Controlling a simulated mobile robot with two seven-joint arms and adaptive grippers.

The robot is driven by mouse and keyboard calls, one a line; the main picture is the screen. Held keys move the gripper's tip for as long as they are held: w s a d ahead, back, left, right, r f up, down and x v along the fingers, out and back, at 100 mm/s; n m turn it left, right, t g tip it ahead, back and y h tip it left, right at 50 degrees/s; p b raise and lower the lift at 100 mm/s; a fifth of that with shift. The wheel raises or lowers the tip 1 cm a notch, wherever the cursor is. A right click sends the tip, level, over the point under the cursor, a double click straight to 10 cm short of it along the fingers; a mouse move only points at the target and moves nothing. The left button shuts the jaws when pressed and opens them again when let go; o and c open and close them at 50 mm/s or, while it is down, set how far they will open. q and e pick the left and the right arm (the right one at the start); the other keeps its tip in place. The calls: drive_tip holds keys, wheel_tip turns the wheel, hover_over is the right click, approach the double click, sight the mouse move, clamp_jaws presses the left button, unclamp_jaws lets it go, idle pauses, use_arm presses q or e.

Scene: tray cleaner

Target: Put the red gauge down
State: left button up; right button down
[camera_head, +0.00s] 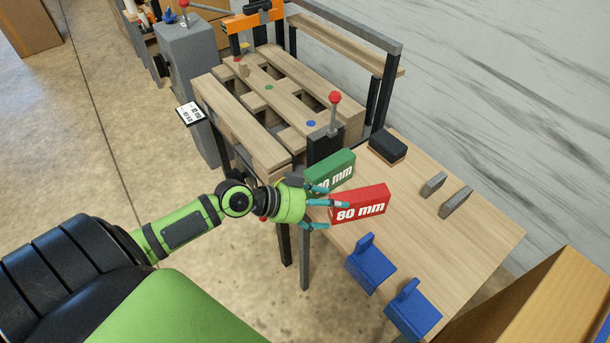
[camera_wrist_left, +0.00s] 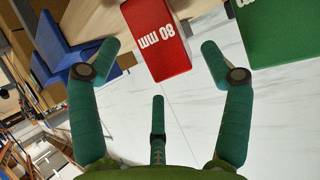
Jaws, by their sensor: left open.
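The red gauge (camera_head: 362,205), a block marked 80 mm, appears to rest on the wooden table (camera_head: 440,240) near its left edge. It also shows in the left wrist view (camera_wrist_left: 162,40), with its near end between the spread fingertips. My left gripper (camera_head: 335,206) is open at the left end of the red gauge, with its fingers apart and gaps on both sides in the left wrist view (camera_wrist_left: 158,55). The green gauge (camera_head: 335,172) lies just behind the red one, partly covered by my fingers. My right gripper is not in view.
Two blue holders (camera_head: 374,265) stand at the table's front. A black block (camera_head: 387,146) and two small grey blocks (camera_head: 433,185) lie at the back. A wooden pallet stand with a red-knobbed lever (camera_head: 335,99) stands behind. The table's right middle is bare.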

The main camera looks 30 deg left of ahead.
use_arm(q)
drive_tip(key=b+v, duration=0.1)
drive_tip(key=v, duration=0.6)
drive_tip(key=shift+s+a+r, duration=0.2)
drive_tip(key=shift+s, duration=0.1)
drive_tip(key=s+a+f+n+g+y, duration=0.15)
drive_tip(key=a+f, duration=0.25)
drive_tip(key=f, duration=0.5)
drive_tip(key=s+a+f+n+y, duration=0.3)
drive_tip(key=a+f, duration=0.2)
drive_tip(key=f, duration=0.5)
drive_tip(key=s+a+f+n+y, duration=0.2)
drive_tip(key=a+f+y, duration=0.15)
drive_tip(key=f, duration=0.55)
drive_tip(key=s+d+f+n+g, duration=0.1)
drive_tip(key=s+d+f+g, duration=0.2)
drive_tip(key=s+f, duration=0.8)
drive_tip(key=s+d+f+g, duration=0.2)
drive_tip(key=s+d+f, duration=0.2)
drive_tip(key=s+d, duration=0.2)
drive_tip(key=s+d+f+m+g, duration=0.1)
drive_tip(key=s+d+f, duration=0.4)
drive_tip(key=s, duration=0.3)
drive_tip(key=shift+d+g, duration=0.35)
drive_tip(key=shift+d, duration=0.35)
